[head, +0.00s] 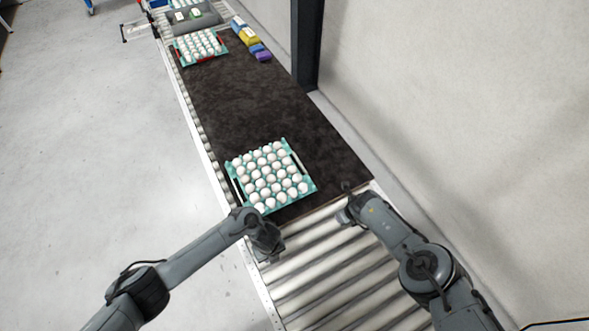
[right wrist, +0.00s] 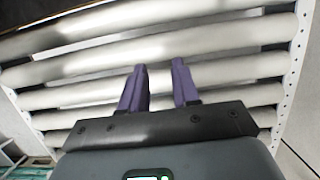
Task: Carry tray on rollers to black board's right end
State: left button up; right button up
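A teal egg tray (head: 312,187) full of white eggs sits at the near end of the black board (head: 330,155), by its left corner. A second teal egg tray (head: 179,55) with white eggs stands at the board's far end. My left gripper (head: 268,253) is just nearer than the near tray, over the rollers (head: 330,260), and apart from the tray as far as I can see. Its fingers are not clear. My right gripper (head: 345,205) is right of that tray near the board's near edge. In the right wrist view its purple fingers (right wrist: 160,90) are parted and empty above bare rollers.
Blue, yellow and purple boxes (head: 250,38) lie along the board's far right edge. A grey bin (head: 195,20) stands beyond the far tray. A dark post (head: 306,45) and a wall (head: 450,100) run along the right. The near rollers hold no tray.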

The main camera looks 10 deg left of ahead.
jog(key=v, duration=1.1)
jog(key=shift+w+a+r, duration=0.3)
jog(key=shift+w+r, duration=0.05)
jog(key=shift+r, duration=0.1)
jog(key=shift+s+r, duration=0.1)
